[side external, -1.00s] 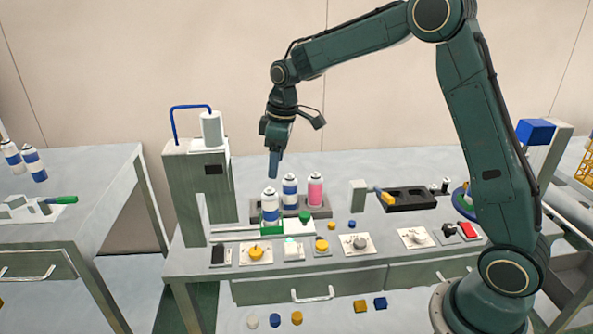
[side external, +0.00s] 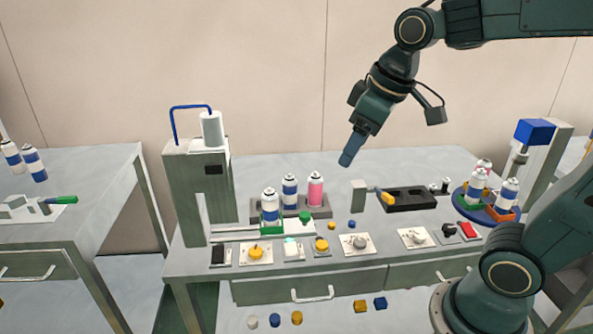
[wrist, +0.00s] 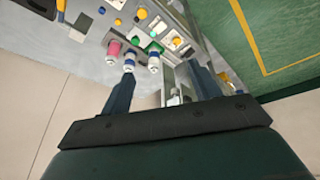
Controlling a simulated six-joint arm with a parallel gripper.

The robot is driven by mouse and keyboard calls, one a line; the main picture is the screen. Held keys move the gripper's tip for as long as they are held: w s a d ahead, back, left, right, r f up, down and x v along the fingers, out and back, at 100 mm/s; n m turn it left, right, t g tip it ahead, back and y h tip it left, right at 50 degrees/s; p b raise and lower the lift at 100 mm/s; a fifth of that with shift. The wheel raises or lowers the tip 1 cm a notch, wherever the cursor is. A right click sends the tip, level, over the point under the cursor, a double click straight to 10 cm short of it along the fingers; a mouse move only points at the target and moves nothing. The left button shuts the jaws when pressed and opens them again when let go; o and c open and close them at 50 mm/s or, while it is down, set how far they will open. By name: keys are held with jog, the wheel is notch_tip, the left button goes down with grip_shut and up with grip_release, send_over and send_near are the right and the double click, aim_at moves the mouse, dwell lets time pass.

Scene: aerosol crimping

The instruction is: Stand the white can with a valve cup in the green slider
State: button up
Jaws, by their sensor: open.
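A white can with a blue band (side external: 269,204) stands upright in the green slider (side external: 270,227), in front of the press at the left of the bench. Its top is too small to tell whether a valve cup sits in it. The can also shows in the wrist view (wrist: 153,63). My gripper (side external: 346,160) is open and empty, raised above the bench, up and to the right of the slider and well apart from the can. Its two fingers show spread in the wrist view (wrist: 163,82).
Behind the slider a grey rack (side external: 322,211) holds another white-blue can (side external: 290,190) and a pink can (side external: 315,188). The grey press (side external: 195,185) stands left. A blue turntable (side external: 461,205) with several cans is at right. Knobs and buttons line the front edge.

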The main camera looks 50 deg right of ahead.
jog(key=s+f+m+t, duration=0.1)
jog(key=s+f+m, duration=0.1)
jog(key=s, duration=0.8)
jog(key=shift+s+a, duration=0.15)
jog(key=shift+s, duration=0.1)
